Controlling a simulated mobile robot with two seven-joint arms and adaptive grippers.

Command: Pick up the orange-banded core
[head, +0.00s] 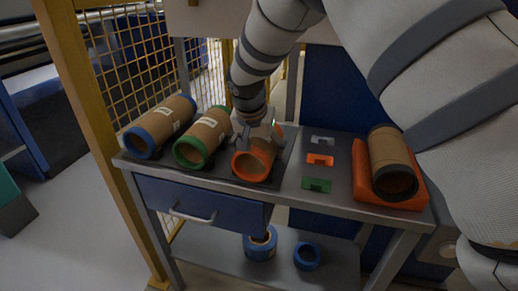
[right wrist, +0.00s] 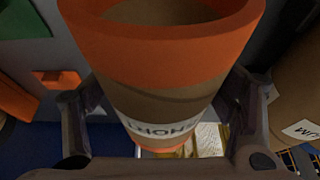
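The orange-banded core (head: 256,158) is a brown cardboard tube with orange end rings. It lies on the dark mat on the metal bench, at the right end of a row of three cores. My right gripper (head: 258,135) is above it, with a finger on each side. In the right wrist view the orange-banded core (right wrist: 165,85) fills the space between the spread fingers. A narrow gap shows beside the left finger; contact at the right finger is unclear. The gripper looks open around the core. My left gripper is not in view.
A green-banded core (head: 205,135) lies close to the left, then a blue-banded core (head: 163,125). Grey, orange and green markers (head: 317,185) sit to the right. A black-banded core (head: 390,160) rests in an orange cradle (head: 415,195). Yellow mesh fencing (head: 130,50) stands behind.

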